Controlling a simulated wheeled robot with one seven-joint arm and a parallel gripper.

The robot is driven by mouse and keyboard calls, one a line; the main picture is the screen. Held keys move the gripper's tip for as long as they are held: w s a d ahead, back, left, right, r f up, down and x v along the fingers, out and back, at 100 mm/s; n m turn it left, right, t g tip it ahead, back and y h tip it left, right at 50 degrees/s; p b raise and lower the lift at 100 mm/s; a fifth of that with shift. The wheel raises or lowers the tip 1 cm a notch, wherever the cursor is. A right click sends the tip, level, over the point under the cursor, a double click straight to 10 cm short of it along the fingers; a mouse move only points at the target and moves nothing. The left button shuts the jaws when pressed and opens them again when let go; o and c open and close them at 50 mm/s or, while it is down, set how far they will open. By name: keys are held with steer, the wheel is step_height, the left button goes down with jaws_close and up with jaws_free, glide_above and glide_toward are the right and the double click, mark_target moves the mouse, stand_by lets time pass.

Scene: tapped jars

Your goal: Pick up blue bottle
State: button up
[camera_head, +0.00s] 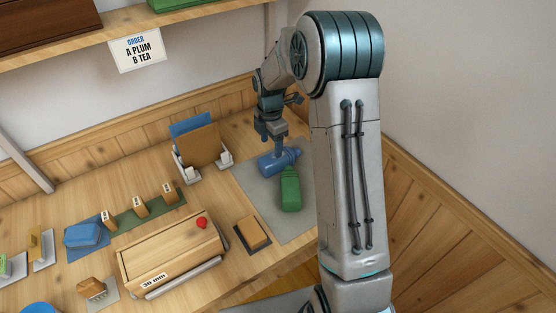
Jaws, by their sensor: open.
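The blue bottle (274,164) lies on its side on a grey mat (254,182) at the right end of the wooden counter. My gripper (274,152) points down right over the bottle, with its fingers at the bottle's body. The gripper is open. I cannot tell whether the fingers touch the bottle or straddle it, because the view is small and the fingers overlap it. A green bottle (290,190) lies just in front of the blue one, close to it on the same mat.
A holder (186,172) with blue and brown boards stands left of the mat. A wooden box (160,258) with a red knob and a brown block (252,234) sit nearer the front. A shelf (78,44) with a sign (137,50) hangs above. The mat's front part is clear.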

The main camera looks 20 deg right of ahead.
mark_target(273, 157)
step_height(273, 157, down, 8)
steer(key=shift+s+d+r+p, duration=0.15)
steer(key=shift+r+p, duration=0.1)
steer(key=shift+p, duration=0.45)
steer(key=c, duration=0.8)
